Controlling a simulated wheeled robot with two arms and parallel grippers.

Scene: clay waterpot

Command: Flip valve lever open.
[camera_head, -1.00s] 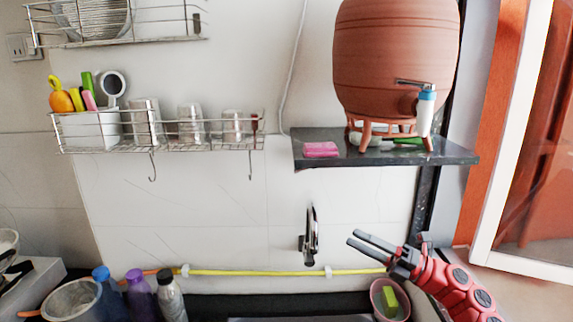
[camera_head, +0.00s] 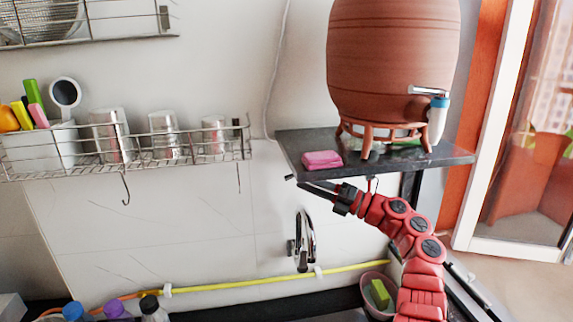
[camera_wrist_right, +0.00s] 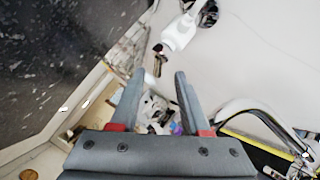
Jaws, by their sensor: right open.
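The valve is the tap on the front of the terracotta clay pot (camera_head: 393,60). Its white body with a blue collar (camera_head: 438,118) hangs down, and its silver lever (camera_head: 428,91) points left from the top. My right gripper (camera_head: 300,184) is below and left of the tap, just below the shelf's front edge in the picture, and its fingers point left. It also shows in the right wrist view (camera_wrist_right: 156,92), where its two fingers stand apart with nothing between them. It is well away from the lever. My left gripper is out of view.
The pot stands on a dark stone shelf (camera_head: 452,156) with a pink soap (camera_head: 322,160). Below are a chrome faucet (camera_head: 305,240), a yellow hose (camera_head: 250,284) and a pink bowl with a green-yellow sponge (camera_head: 379,293). A wire rack with cups (camera_head: 200,156) hangs left.

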